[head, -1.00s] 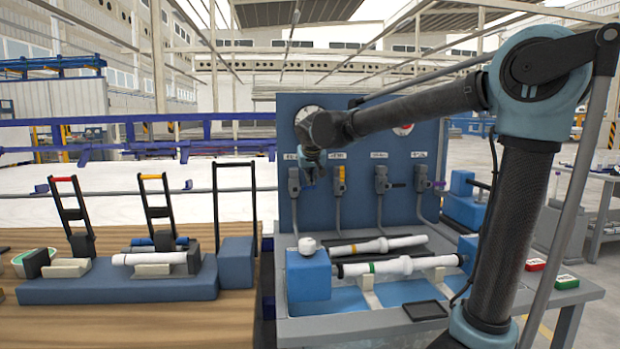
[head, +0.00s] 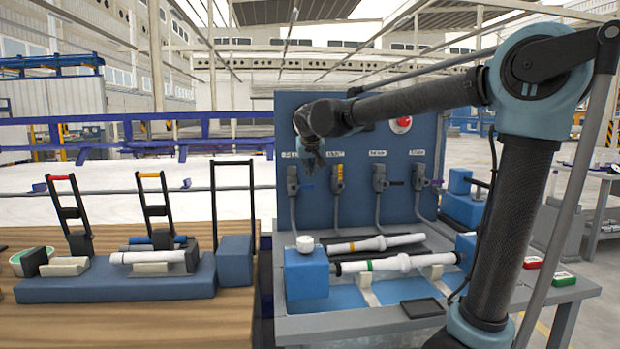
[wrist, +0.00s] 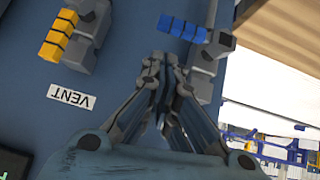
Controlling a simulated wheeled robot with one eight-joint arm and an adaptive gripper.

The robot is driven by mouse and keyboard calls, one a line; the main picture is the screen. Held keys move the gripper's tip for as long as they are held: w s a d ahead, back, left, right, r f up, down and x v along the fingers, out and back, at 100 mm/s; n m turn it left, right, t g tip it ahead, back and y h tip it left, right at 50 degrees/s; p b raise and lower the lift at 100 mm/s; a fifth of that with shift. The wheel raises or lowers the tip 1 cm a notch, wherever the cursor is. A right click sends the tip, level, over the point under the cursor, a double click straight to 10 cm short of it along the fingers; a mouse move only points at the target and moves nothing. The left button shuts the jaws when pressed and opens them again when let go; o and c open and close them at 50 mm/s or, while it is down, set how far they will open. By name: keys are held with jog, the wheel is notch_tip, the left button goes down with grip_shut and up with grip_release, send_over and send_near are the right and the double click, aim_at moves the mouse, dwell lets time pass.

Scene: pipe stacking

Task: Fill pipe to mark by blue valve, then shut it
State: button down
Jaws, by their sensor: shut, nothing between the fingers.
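My gripper (head: 314,158) is shut and empty in front of the blue panel, just above the leftmost valve (head: 293,182). In the wrist view my gripper's fingers (wrist: 165,65) are together, close to the blue valve handle (wrist: 182,28); contact cannot be told. That handle lies crosswise, unlike the yellow handle (wrist: 58,35) beside the VENT label (wrist: 72,96). In the head view the blue handle is hard to make out near my fingers. A white pipe with a green band (head: 395,264) lies level between blue blocks over the basin. The water level inside it cannot be seen.
Two more valves (head: 380,180) stand to the right on the panel (head: 365,215), with a red button (head: 401,124) above. A second white pipe (head: 400,239) lies behind the first. A wooden table (head: 110,318) with a blue fixture (head: 120,286) is at left.

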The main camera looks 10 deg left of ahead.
jog(key=v, duration=1.1)
jog(key=shift+w+d+r, duration=0.3)
jog(key=shift+w, duration=0.15)
jog(key=shift+s, duration=0.1)
